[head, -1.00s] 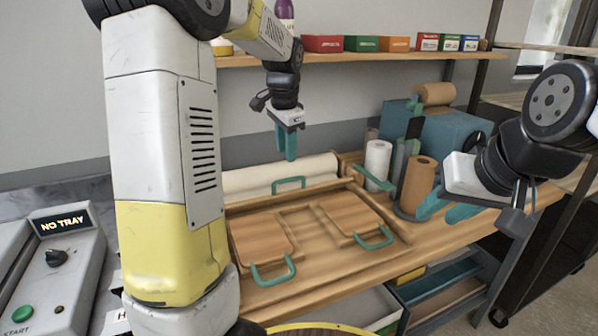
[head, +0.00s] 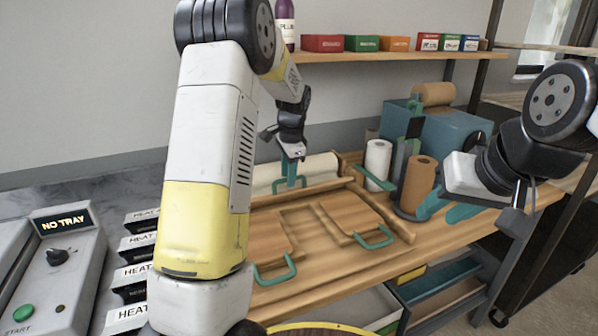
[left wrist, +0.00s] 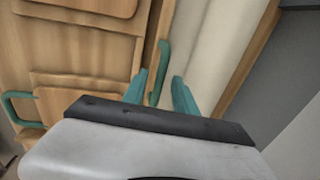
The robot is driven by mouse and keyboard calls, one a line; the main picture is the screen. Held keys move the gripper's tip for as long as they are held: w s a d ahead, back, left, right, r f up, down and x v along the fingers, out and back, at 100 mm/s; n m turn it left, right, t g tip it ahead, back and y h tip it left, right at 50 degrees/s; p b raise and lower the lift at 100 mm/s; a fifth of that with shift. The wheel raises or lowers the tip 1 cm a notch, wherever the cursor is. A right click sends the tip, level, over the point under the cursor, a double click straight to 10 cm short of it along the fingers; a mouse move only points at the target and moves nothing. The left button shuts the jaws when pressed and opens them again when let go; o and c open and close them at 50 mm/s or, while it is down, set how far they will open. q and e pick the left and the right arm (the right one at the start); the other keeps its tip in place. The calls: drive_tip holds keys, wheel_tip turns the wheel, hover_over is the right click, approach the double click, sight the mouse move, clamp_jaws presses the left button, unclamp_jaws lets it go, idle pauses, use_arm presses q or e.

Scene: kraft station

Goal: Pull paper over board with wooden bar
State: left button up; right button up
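A cream roll of paper (head: 322,165) lies along the back of the wooden table. A wooden bar (head: 332,187) with a teal handle lies in front of it. My left gripper (head: 289,174) is down at the bar's handle. In the left wrist view its fingers (left wrist: 162,92) are apart, with the teal handle (left wrist: 161,65) between and just ahead of them. Whether they touch it is unclear. Two wooden boards lie in front, one on the right (head: 350,215) and one partly behind my left arm (head: 266,238). My right gripper (head: 446,208) is open and empty at the right.
A white roll (head: 377,163) and a brown roll (head: 418,185) stand upright at the right, before a blue box (head: 452,140). A shelf (head: 390,55) with coloured boxes hangs above. A control panel (head: 60,265) and HEAT units (head: 130,278) are at the left.

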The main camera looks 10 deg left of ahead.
use_arm(q)
clamp_jaws()
idle(1.4)
